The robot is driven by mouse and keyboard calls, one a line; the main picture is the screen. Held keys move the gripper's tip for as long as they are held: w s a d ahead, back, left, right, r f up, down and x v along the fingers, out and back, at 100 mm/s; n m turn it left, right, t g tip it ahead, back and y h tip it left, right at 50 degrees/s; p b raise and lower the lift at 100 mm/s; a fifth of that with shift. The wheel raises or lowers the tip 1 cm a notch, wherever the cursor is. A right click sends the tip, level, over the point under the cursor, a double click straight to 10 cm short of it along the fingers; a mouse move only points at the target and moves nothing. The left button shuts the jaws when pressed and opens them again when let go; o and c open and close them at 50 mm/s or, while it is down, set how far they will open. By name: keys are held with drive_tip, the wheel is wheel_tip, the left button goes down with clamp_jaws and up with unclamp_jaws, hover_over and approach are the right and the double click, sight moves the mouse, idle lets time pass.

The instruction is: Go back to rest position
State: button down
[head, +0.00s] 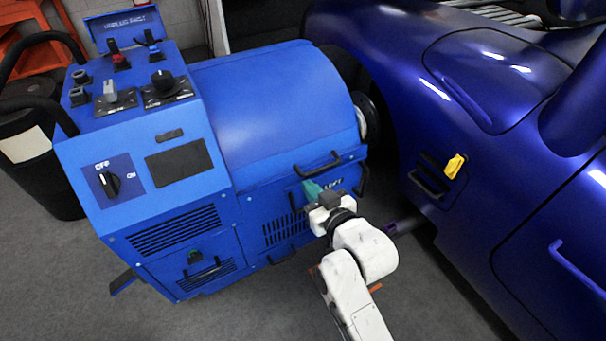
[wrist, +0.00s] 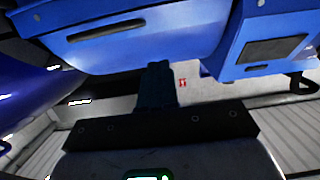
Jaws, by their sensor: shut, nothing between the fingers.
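My gripper (head: 312,190) is at the end of my white arm in the head view, in front of the lower front side of the blue dynamometer machine (head: 270,95). Its teal fingers are together and hold nothing. They are close to the machine's black handles; I cannot tell whether they touch. In the wrist view my gripper (wrist: 158,72) shows as dark fingers pressed together, pointing at the underside of a blue body (wrist: 140,45).
A black barrel (head: 40,165) stands at the left. Grey floor (head: 240,315) is open in front of the machine.

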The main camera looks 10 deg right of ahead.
drive_tip(key=shift+f+p+v, duration=0.15)
drive_tip(key=shift+f+v, duration=0.1)
drive_tip(key=shift+v, duration=0.8)
drive_tip(key=shift+f+p+v, duration=0.15)
drive_tip(key=shift+f+v, duration=0.05)
drive_tip(key=shift+v, duration=0.9)
drive_tip(key=shift+s, duration=0.1)
drive_tip(key=s+d+f+m+g+h, duration=0.1)
drive_tip(key=s+d+f+g+h, duration=0.1)
drive_tip(key=s+d+f+g, duration=0.6)
drive_tip(key=s+d+f+m+g+h, duration=0.1)
drive_tip(key=s+d+f+m+h, duration=0.15)
drive_tip(key=s+d, duration=0.65)
drive_tip(key=s+g, duration=0.5)
drive_tip(key=s, duration=1.1)
wheel_tip(320, 180, up, 20)
drive_tip(key=p, duration=2.1)
drive_tip(key=shift+w+a, duration=0.45)
drive_tip(key=shift+a, duration=0.05)
drive_tip(key=c, duration=1.8)
unclamp_jaws()
drive_tip(key=shift+f+m+h, duration=0.15)
drive_tip(key=shift+m+h, duration=0.1)
